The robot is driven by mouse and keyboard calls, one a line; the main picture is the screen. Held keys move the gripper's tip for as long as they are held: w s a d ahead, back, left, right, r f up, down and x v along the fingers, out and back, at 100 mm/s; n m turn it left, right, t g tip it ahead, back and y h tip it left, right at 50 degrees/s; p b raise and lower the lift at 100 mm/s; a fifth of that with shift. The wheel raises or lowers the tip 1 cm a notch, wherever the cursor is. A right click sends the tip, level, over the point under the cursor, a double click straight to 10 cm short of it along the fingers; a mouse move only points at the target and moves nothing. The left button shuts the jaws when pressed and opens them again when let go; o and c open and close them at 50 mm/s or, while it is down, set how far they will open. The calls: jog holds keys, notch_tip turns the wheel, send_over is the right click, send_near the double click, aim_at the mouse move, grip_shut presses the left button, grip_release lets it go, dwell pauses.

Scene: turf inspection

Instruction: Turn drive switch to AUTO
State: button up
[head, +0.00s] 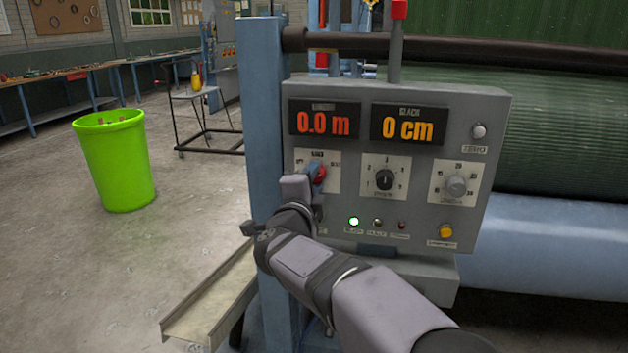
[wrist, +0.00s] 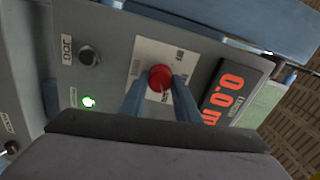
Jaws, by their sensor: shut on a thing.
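The drive switch is a red rotary knob (head: 318,172) on a pale label plate at the left of the grey control panel (head: 440,112). In the wrist view the red knob (wrist: 160,78) sits between the two blue fingers of my gripper (wrist: 160,88), which is shut on it. A white pointer line shows on the knob. The lettering around it is too small or too hidden to read for certain, and I cannot tell which position it points to. In the head view my gripper (head: 312,180) covers part of the knob and its plate.
Two displays, 0.0 m (head: 324,121) and 0 cm (head: 407,126), sit above the knobs. A black dial (head: 384,180) and a grey dial (head: 456,186) are to the right. A green lamp (head: 354,221) is lit below. A blue post (head: 262,120) stands close left of the panel.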

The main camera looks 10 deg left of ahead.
jog(key=o, duration=1)
jog(key=shift+o, duration=0.2)
jog(key=s, duration=0.7)
jog(key=shift+s+b, duration=0.15)
jog(key=shift+b, duration=0.25)
